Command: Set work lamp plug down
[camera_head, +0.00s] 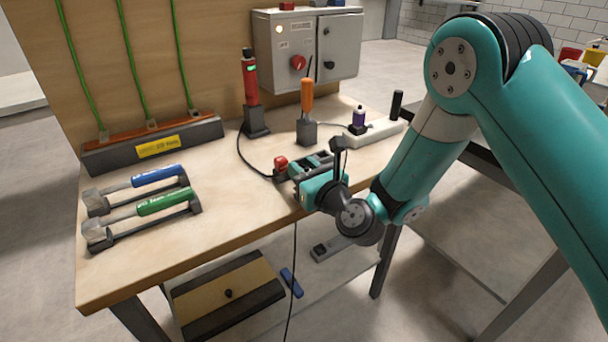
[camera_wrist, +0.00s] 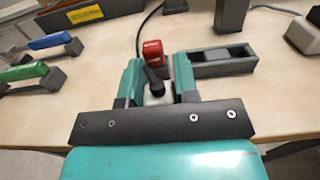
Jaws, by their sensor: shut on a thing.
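The work lamp plug is a red block with a dark part, at the end of a black cable; it shows in the head view (camera_head: 280,163) and the wrist view (camera_wrist: 152,50). My gripper (camera_head: 287,172) is low over the front of the wooden bench. In the wrist view my gripper (camera_wrist: 157,82) has its teal fingers on either side of the plug's near part, shut on it. Whether the plug touches the bench is unclear. The red work lamp (camera_head: 250,78) stands upright in a dark holder behind, and the cable runs from there to the plug.
A grey slotted block (camera_wrist: 215,62) lies just right of the fingers. A white power strip (camera_head: 374,131) and an orange-handled screwdriver (camera_head: 307,95) stand behind. Blue-handled (camera_head: 156,175) and green-handled (camera_head: 163,201) tools lie left. The bench between them and the plug is clear.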

